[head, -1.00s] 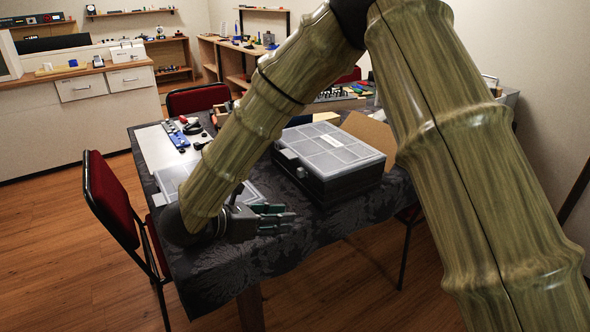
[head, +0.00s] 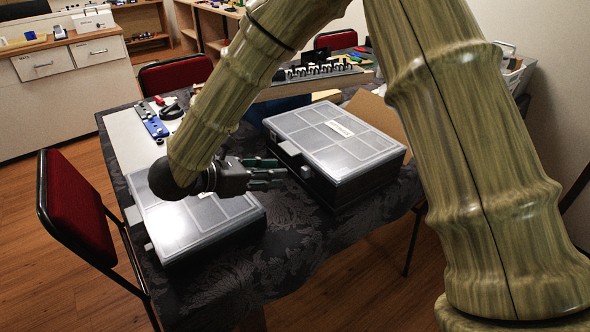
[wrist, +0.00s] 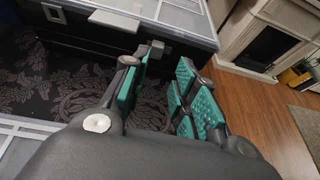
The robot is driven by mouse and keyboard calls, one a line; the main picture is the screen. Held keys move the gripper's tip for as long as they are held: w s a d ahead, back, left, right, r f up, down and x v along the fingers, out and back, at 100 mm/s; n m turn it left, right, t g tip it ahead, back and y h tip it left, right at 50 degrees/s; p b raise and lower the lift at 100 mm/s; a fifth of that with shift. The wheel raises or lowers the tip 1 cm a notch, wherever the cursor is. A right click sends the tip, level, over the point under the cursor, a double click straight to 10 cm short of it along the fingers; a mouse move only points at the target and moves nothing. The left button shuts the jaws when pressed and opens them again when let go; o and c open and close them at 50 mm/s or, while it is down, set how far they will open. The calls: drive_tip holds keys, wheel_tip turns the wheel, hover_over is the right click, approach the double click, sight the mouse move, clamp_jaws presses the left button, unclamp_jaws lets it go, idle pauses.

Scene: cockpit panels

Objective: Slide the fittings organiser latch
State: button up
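Two organiser cases with clear, divided lids lie on the dark patterned cloth. The taller black-sided case (head: 330,137) has a white label on its lid, too small to read. Its left side carries a pale grey latch tab (head: 290,148) and a smaller grey block (head: 304,172). In the wrist view, a grey latch piece (wrist: 157,48) shows just past my fingertips. The flatter case (head: 196,228) lies left, partly under my arm. My gripper (head: 272,173) is open and empty, fingers pointing right towards the taller case's latch side. The wrist view shows its teal pads (wrist: 165,80) apart.
The table (head: 290,250) has bare cloth in front of and between the cases. A cardboard piece (head: 378,116) and a rack of small parts (head: 320,72) lie behind. Blue tools (head: 150,120) lie at the left. A red chair (head: 75,210) stands at the left edge.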

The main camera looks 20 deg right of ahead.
sight(303, 173)
drive_tip(key=x, duration=0.9)
drive_tip(key=shift+w+a+f, duration=0.15)
drive_tip(key=shift+a+f, duration=0.1)
clamp_jaws()
